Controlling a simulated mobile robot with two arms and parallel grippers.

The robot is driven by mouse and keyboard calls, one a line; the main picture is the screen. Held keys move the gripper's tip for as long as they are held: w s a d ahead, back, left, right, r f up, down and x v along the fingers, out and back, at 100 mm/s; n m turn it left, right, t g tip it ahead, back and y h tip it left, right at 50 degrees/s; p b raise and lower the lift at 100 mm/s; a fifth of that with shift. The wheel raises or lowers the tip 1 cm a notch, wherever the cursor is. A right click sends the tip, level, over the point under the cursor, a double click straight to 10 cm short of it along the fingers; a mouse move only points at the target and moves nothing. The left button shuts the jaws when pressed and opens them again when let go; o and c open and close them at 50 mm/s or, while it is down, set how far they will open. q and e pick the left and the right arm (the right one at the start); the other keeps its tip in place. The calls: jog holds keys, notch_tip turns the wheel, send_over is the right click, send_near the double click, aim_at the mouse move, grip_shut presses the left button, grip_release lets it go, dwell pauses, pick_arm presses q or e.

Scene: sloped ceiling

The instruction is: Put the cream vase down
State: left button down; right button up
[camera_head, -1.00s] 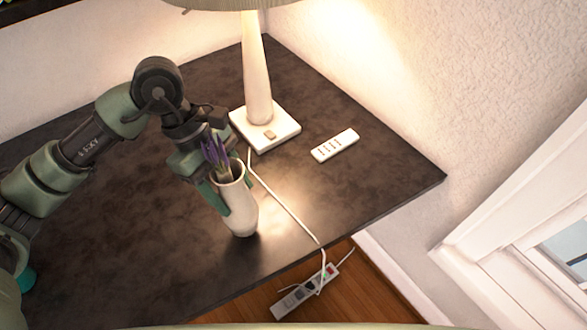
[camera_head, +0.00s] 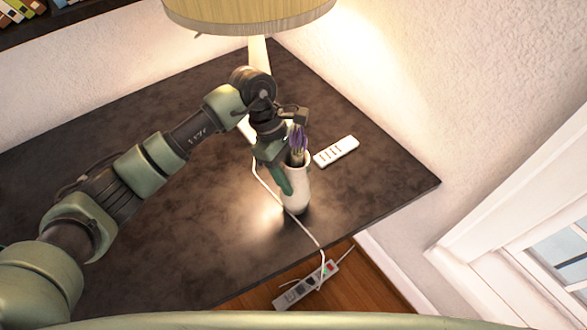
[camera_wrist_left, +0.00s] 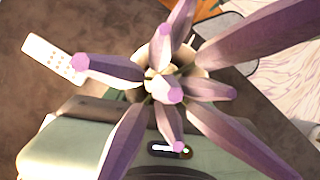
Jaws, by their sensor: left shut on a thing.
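The cream vase (camera_head: 297,190) holds purple flowers (camera_head: 298,141) and is upright over the dark table (camera_head: 170,235), near its front right edge. My left gripper (camera_head: 284,172) is shut on the vase from the left, with one green finger along its side. I cannot tell for certain whether the vase's base touches the table. In the left wrist view, purple flower stems (camera_wrist_left: 160,80) fill the middle and hide most of the vase's rim. My right gripper is not in view.
A lamp (camera_head: 250,15) stands behind my left arm. A white remote (camera_head: 336,151) lies just right of the vase. A white cord (camera_head: 282,207) runs past the vase to a power strip (camera_head: 306,286) on the floor. The table's left and front are clear.

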pick_arm(q)
jog(key=shift+f+b, duration=0.15)
jog(key=shift+b, duration=0.2)
jog(key=c, duration=0.8)
grip_release()
jog(key=shift+o, duration=1.4)
